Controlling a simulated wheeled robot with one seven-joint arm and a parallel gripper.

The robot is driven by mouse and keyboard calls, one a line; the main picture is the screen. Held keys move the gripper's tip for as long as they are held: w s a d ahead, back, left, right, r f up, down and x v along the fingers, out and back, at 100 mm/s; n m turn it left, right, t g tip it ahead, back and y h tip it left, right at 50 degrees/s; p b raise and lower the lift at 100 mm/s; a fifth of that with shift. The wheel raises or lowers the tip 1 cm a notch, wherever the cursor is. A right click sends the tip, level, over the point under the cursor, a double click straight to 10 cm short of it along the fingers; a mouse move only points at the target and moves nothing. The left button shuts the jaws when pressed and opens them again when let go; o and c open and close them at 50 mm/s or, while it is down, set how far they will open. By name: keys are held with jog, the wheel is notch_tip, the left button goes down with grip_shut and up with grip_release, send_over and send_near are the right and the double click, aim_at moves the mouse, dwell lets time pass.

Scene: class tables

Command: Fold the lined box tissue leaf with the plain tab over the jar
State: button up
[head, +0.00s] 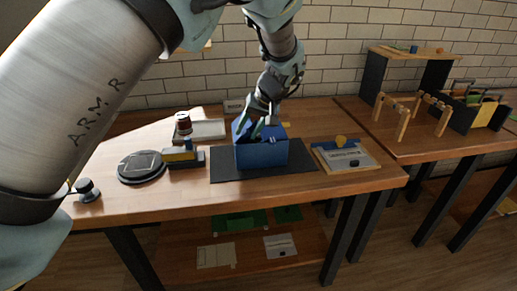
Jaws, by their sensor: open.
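A blue box (262,155) stands on a dark mat (305,167) near the middle of the table. My gripper (254,124) is open, pointing down at the box's open top from above, at its left side. Its fingertips overlap the box's rim in the picture, so I cannot tell if they touch anything. The tissue leaf and its tab are too small to tell apart inside the box. A jar inside the box cannot be made out. A small dark red jar-like item with a pale lid (183,123) stands on a grey tray, left of the box.
The grey tray (209,130) lies behind left. A board with a yellow knob (345,156) lies right. Wooden racks (411,105) stand on the right table. Bare wood lies along the front edge.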

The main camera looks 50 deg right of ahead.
jog(key=s+a+r, duration=0.2)
jog(key=s+r, duration=0.2)
jog(key=r, duration=0.1)
jog(key=shift+a+r, duration=0.25)
jog(key=shift+r, duration=0.15)
dwell(0.6)
jog(key=shift+w+a, duration=0.1)
